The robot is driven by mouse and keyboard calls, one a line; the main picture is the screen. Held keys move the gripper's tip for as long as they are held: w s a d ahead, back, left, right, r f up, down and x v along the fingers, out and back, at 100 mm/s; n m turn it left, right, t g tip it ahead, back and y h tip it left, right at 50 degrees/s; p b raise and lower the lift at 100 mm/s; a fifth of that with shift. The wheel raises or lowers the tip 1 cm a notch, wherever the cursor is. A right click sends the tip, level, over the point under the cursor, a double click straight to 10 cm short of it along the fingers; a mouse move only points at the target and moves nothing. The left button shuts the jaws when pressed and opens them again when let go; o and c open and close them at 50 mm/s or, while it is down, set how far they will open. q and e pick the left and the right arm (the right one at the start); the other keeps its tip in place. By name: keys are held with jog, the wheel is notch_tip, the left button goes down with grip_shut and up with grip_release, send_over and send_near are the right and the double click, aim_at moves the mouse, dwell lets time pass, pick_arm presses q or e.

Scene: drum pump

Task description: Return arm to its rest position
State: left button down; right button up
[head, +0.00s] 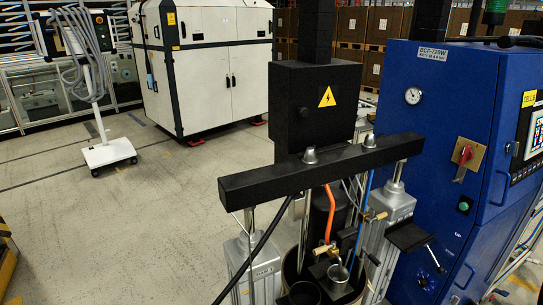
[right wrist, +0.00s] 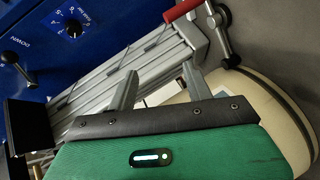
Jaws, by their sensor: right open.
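The drum pump stands in the right half of the head view, with a black crossbar (head: 320,170) on silver rods and grey cylinders (head: 253,268). A black box with a yellow warning sign (head: 327,97) is above the bar. An orange hose (head: 330,213) and a blue hose run down behind the bar. Neither gripper shows in the head view. In the right wrist view my right gripper (right wrist: 160,85) is open, its two grey fingers apart with nothing seen between them. A ribbed silver cylinder (right wrist: 150,60) lies beyond the fingers, with a red-handled lever (right wrist: 182,10) above right.
A blue cabinet (head: 450,110) with a gauge, red switch and screen stands at the right; its knobs (right wrist: 73,27) show in the right wrist view. A cream curved rim (right wrist: 275,110) lies right of my gripper. A wheeled stand (head: 108,150) is left; the floor between is clear.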

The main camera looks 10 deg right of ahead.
jog(key=s+a+f+m+g+y, duration=0.1)
jog(key=s+a+f+g+y, duration=0.15)
jog(key=s+a+f, duration=0.55)
jog(key=s+a+f+m+g+y, duration=0.1)
jog(key=s+a+f+g+y, duration=0.1)
jog(key=s+a+f+y, duration=0.45)
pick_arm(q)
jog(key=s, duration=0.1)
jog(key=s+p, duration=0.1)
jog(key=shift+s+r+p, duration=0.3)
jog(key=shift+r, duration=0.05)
pick_arm(e)
jog(key=s+a+f+m+g, duration=0.1)
jog(key=s+a+f+g, duration=0.1)
jog(key=s, duration=0.8)
jog(key=s+a+f+m+g, duration=0.1)
jog(key=s+a+f+g, duration=0.1)
jog(key=s, duration=0.9)
jog(key=s+a+f+m+g+h, duration=0.1)
jog(key=s+a+f+g, duration=0.1)
jog(key=s, duration=0.8)
jog(key=shift+s+f+m+g, duration=0.25)
jog(key=shift+f+m+g, duration=0.1)
jog(key=shift+f, duration=0.25)
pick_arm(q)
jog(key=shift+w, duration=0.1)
